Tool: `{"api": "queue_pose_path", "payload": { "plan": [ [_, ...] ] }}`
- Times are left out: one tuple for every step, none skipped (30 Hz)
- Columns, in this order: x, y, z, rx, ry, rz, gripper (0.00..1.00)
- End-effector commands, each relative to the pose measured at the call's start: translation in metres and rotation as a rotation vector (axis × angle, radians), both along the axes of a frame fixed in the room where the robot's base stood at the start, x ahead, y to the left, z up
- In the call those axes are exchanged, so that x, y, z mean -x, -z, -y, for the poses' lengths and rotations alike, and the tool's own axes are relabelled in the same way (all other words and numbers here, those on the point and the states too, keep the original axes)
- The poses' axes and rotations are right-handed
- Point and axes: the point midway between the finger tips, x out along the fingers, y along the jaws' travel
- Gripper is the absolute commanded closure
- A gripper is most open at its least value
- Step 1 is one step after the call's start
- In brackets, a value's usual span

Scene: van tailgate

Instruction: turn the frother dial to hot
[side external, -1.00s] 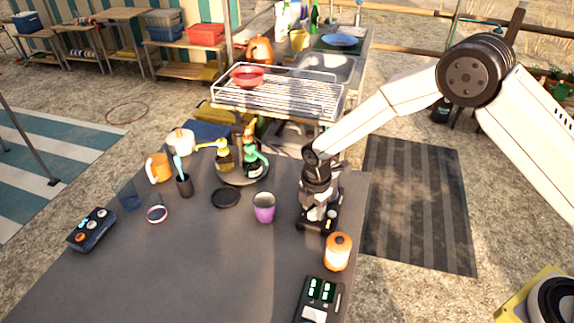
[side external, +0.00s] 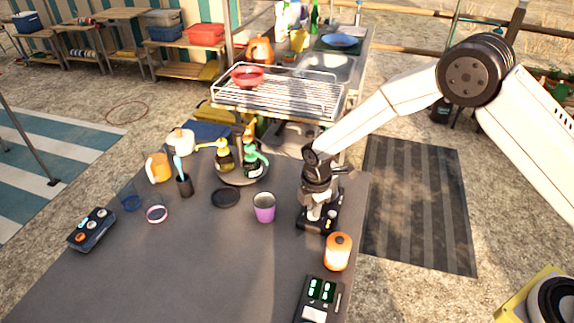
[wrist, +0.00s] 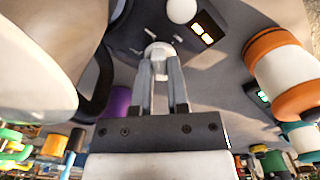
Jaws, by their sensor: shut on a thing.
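The frother (side external: 307,222) is a dark unit at the right edge of the grey table, largely hidden behind my gripper (side external: 322,207) in the side view. In the wrist view its dark panel (wrist: 128,35) carries a small white dial (wrist: 158,50). My gripper (wrist: 160,68) is shut on this dial, one finger on each side. A second white round knob (wrist: 182,10) and a small display with two lit yellow marks (wrist: 202,32) sit beside it on the panel. The dial's markings are too small or hidden to read.
An orange-and-white lantern-like canister (side external: 337,252) stands close in front of the frother, and a purple cup (side external: 264,207) to its left. A black device with green digits (side external: 319,298) lies at the front. A large cream object (wrist: 35,75) fills the wrist view's left.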

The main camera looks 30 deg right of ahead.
Motion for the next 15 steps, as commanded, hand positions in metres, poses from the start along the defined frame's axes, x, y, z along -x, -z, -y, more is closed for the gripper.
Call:
{"api": "queue_pose_path", "payload": {
  "plan": [
    [-0.0004, -0.0005, -0.0002, -0.001, 0.039, 0.001, 1.0],
    [-0.0004, -0.0005, -0.0002, -0.001, 0.065, 0.001, 1.0],
    [-0.0004, -0.0005, -0.0002, -0.001, 0.1, 0.001, 1.0],
    [-0.0004, -0.0005, -0.0002, -0.001, 0.127, 0.001, 1.0],
    [-0.0004, -0.0005, -0.0002, -0.001, 0.155, 0.001, 1.0],
    [-0.0004, -0.0005, -0.0002, -0.001, 0.192, 0.001, 1.0],
    [-0.0004, -0.0005, -0.0002, -0.001, 0.221, 0.001, 1.0],
    [-0.0004, -0.0005, -0.0002, -0.001, 0.25, 0.001, 1.0],
    [-0.0004, -0.0005, -0.0002, -0.001, 0.287, 0.001, 1.0],
    [-0.0004, -0.0005, -0.0002, -0.001, 0.316, 0.001, 1.0],
    [-0.0004, -0.0005, -0.0002, -0.001, 0.344, 0.001, 1.0],
    [-0.0004, -0.0005, -0.0002, -0.001, 0.382, 0.001, 1.0],
    [-0.0004, -0.0005, -0.0002, -0.001, 0.411, 0.001, 1.0],
    [-0.0004, -0.0005, -0.0002, -0.001, 0.439, 0.001, 1.0],
    [-0.0004, -0.0005, -0.0002, -0.001, 0.476, 0.001, 1.0]
  ]
}}
